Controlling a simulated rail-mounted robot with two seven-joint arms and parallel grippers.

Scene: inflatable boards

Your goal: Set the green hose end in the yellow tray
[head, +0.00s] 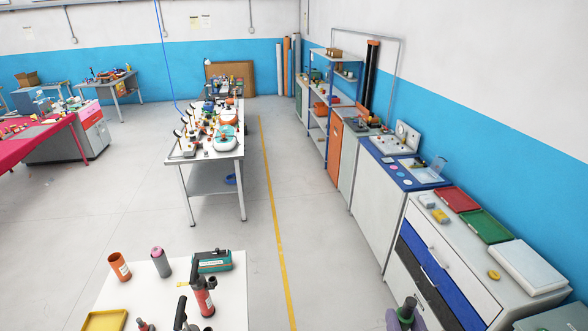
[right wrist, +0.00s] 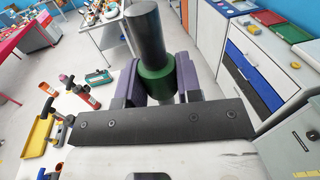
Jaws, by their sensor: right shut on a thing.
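The green hose end is a dark grey cylinder with a green collar (right wrist: 157,78). My right gripper (right wrist: 160,88) is shut on the green collar in the right wrist view, with the grey cylinder pointing away from the palm. In the head view the right gripper (head: 405,318) is at the bottom edge, right of the near white table and apart from it; little of the hose end can be made out there. The yellow tray (head: 104,321) lies on that table at the lower left, cut by the frame edge. It also shows at the left of the right wrist view (right wrist: 38,136). My left gripper is not in view.
On the near white table (head: 234,292) stand an orange cup (head: 119,267), a grey cylinder with a pink top (head: 161,262), a teal box (head: 213,262) and a red hand pump (head: 202,297). Drawer cabinets (head: 440,262) line the right wall. The floor between is clear.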

